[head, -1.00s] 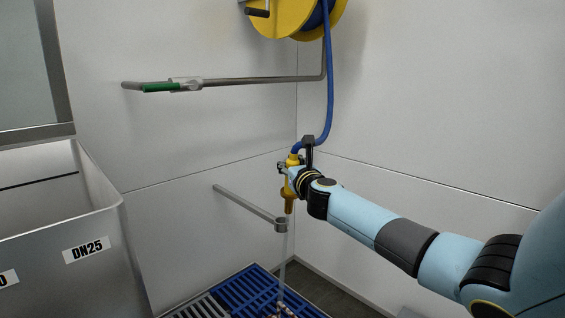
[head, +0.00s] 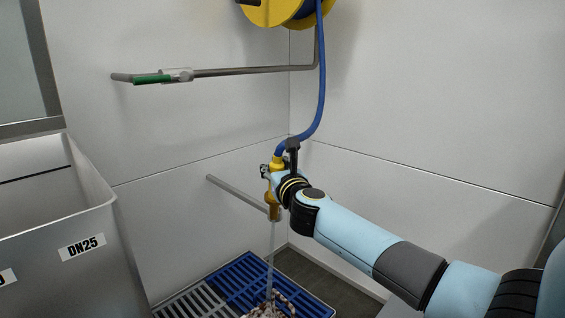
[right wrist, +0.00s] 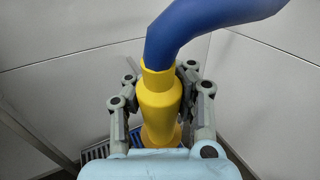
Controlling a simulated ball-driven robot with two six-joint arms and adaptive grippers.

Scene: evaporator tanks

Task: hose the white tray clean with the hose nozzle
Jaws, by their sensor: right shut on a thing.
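My right gripper (head: 272,178) is shut on the yellow hose nozzle (head: 274,208) and holds it upright, tip down. A thin clear stream of water (head: 270,255) falls from the tip. In the right wrist view the nozzle (right wrist: 160,100) sits between the two fingers of the gripper (right wrist: 159,112), with the blue hose (right wrist: 205,22) leaving its top. The stream lands near a brown and whitish speckled patch (head: 268,310) at the bottom edge of the head view. I cannot tell whether this is the white tray; no clear tray shows. My left gripper is not in view.
The hose (head: 322,90) runs up to a yellow reel (head: 268,12). A wall rod (head: 232,194) ends behind the nozzle. A pipe with a green handle (head: 152,79) crosses the wall. A steel tank (head: 100,265) stands left. Blue grating (head: 240,278) covers the floor below.

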